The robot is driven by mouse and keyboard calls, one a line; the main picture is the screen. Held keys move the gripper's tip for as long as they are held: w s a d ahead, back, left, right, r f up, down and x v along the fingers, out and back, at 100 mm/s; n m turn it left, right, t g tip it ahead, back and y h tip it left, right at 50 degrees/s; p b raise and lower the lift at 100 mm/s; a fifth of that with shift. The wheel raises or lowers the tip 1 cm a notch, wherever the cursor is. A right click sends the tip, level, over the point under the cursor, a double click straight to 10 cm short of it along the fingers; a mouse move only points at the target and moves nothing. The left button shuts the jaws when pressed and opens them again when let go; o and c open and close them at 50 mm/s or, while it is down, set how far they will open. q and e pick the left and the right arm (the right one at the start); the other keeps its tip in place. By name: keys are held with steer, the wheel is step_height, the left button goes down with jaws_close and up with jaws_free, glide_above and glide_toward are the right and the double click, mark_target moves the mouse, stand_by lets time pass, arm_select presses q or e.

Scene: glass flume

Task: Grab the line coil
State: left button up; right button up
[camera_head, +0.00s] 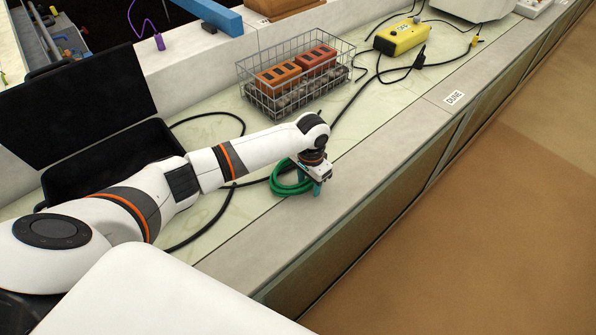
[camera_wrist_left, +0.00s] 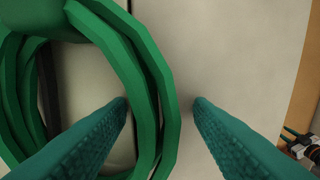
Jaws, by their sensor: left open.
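The line coil (camera_head: 287,181) is a green ring of several turns lying on the bench top, by the front strip. My left gripper (camera_head: 317,188) points down at the coil's right side. In the left wrist view, the coil (camera_wrist_left: 144,75) fills the left half, and its right-hand strands pass between the two teal fingers of my left gripper (camera_wrist_left: 160,102). The fingers are apart, one over the inside of the ring and one outside it. I cannot tell whether they touch the strands. Part of the coil is hidden behind the gripper in the head view.
A wire basket (camera_head: 295,77) with orange and red blocks stands behind the coil. A black cable (camera_head: 348,104) runs along the bench beside it. An open black case (camera_head: 112,160) lies at left, and a yellow box (camera_head: 400,38) stands farther back. The front strip toward the DUNE label is clear.

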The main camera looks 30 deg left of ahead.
arm_select(q)
jaws_close()
steer(key=shift+r, duration=0.1)
steer(key=shift+r, duration=0.1)
